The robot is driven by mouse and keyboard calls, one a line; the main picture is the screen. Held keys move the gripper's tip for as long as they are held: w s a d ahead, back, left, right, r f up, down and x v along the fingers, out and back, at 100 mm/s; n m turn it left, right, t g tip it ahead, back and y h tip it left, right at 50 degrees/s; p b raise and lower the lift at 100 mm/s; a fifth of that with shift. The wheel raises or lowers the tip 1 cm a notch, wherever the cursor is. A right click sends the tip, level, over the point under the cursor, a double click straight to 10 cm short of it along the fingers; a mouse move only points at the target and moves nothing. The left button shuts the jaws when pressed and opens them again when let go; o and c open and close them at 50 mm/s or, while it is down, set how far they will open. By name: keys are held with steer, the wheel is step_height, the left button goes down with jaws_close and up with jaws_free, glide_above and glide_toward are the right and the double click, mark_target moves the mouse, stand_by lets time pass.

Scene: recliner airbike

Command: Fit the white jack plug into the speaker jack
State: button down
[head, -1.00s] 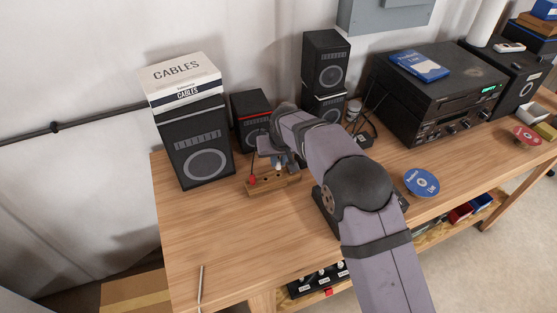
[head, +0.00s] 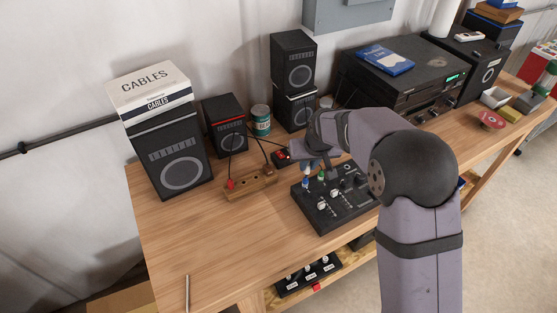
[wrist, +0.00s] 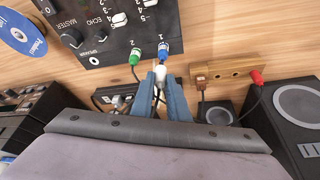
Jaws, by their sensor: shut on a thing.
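My gripper (wrist: 160,84) is shut on the white jack plug (wrist: 160,75), which shows between the blue fingertips in the wrist view. The speaker jack (wrist: 93,60) is an empty round hole labelled SPEAKER on the mixer panel, left of the gripper in the wrist view. A green plug (wrist: 135,57) and a blue plug (wrist: 163,50) sit in jacks 2 and 1, close to the held plug.
A wooden holder (head: 262,188) carries a red plug (wrist: 257,77) and a dark plug (wrist: 201,83). Speakers (head: 176,157) and a tin (head: 261,121) stand behind. A black stereo unit (head: 365,77) is at the back.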

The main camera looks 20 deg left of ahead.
steer(key=s+d+f+m+h+b, duration=0.15)
steer(key=s+d, duration=0.35)
steer(key=d, duration=1.1)
steer(key=s+d+f+m+b, duration=0.1)
steer(key=s+d+m, duration=0.25)
steer(key=d, duration=1.15)
steer(key=w+a+r+p, duration=0.2)
steer(key=w+a, duration=0.7)
steer(key=w, duration=0.1)
steer(key=w+a+r+p, duration=0.2)
steer(key=w+a, duration=0.8)
steer(key=shift+w+a+r+n, duration=0.15)
steer(key=shift+a+r+n, duration=0.05)
steer(key=shift+r+n, duration=0.15)
steer(key=shift+f, duration=0.1)
steer(key=shift+f+b, duration=1.9)
steer(key=shift+f, duration=0.9)
steer(key=shift+f+b, duration=1.05)
steer(key=shift+f, duration=0.55)
